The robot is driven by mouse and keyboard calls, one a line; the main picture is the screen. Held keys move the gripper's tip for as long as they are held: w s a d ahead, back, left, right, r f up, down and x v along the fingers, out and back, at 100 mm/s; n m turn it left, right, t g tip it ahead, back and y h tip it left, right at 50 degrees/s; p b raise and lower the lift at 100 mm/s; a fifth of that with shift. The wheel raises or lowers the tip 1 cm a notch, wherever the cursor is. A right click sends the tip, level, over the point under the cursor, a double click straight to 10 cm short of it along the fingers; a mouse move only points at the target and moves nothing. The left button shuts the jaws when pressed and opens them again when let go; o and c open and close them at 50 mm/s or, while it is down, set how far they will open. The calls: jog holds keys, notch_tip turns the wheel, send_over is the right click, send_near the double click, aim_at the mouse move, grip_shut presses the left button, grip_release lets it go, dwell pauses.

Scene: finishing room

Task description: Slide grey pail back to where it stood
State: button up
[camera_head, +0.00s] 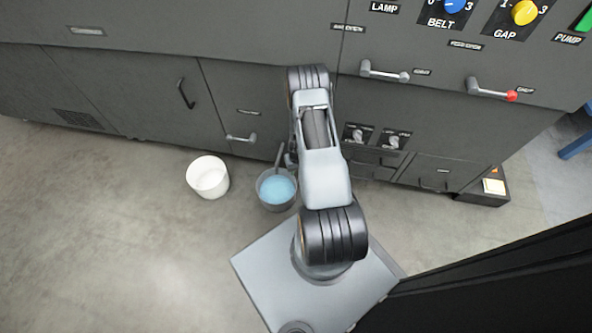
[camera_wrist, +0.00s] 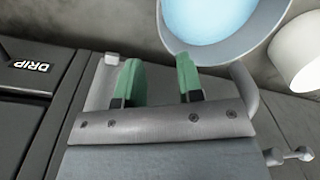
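The grey pail (camera_head: 277,207) stands on the floor in front of the machine, just left of my arm, with light blue liquid inside. A dark stick-like part (camera_head: 279,155) rises from its far side. In the wrist view the pail's rim (camera_wrist: 226,57) shows at the top, beyond the fingers. My gripper (camera_wrist: 159,80) has two green fingertips set apart with a clear gap and no pail wall between them. It appears beside the pail, but I cannot tell whether it touches. In the head view my arm mostly hides the gripper.
A white bucket (camera_head: 208,178) stands left of the pail; it also shows in the wrist view (camera_wrist: 304,50). The grey machine front (camera_head: 160,100) with protruding handles is behind them. A low dark box (camera_head: 484,198) stands at the right. Floor at the left is clear.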

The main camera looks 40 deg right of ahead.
aim_at(295, 185)
jog(key=f+b, duration=0.2)
jog(key=f, duration=0.2)
jog(key=f+b, duration=0.2)
jog(key=f, duration=0.3)
jog(key=f+b, duration=0.2)
jog(key=f, duration=0.2)
jog(key=shift+w+a+f, duration=0.1)
jog(key=shift+a+f, duration=0.25)
jog(key=shift+f, duration=0.05)
grip_shut()
dwell(1.1)
